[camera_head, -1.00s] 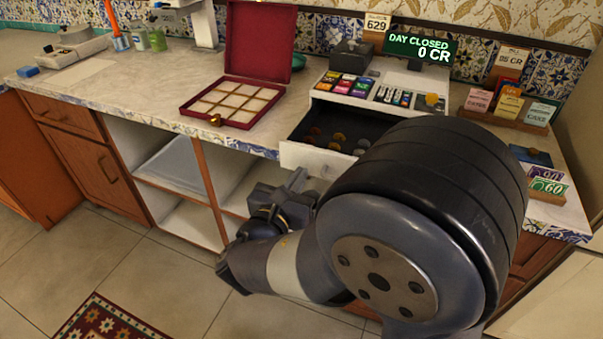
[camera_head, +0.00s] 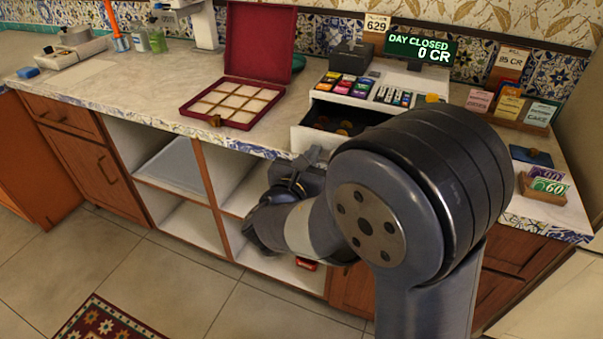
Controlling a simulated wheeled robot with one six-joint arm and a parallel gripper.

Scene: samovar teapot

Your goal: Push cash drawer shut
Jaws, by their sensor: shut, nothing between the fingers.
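The cash drawer (camera_head: 310,138) juts out from under the cash register (camera_head: 380,88) on the counter. It is partly open, with coins in its dark tray and a white front. My gripper (camera_head: 312,156) is at the drawer's front face, low and in front of it. I cannot tell whether it touches the front. Its fingers are shut and empty, and they are small and partly hidden by my wrist. My arm hides the right part of the drawer. The green display above the register reads "DAY CLOSED 0 CR".
An open red box (camera_head: 232,103) with compartments stands on the counter left of the register. Card holders (camera_head: 510,104) and a blue wallet-like item (camera_head: 531,157) are on the right. Open shelves (camera_head: 185,200) lie below the counter. A small red item (camera_head: 306,263) is low behind my arm.

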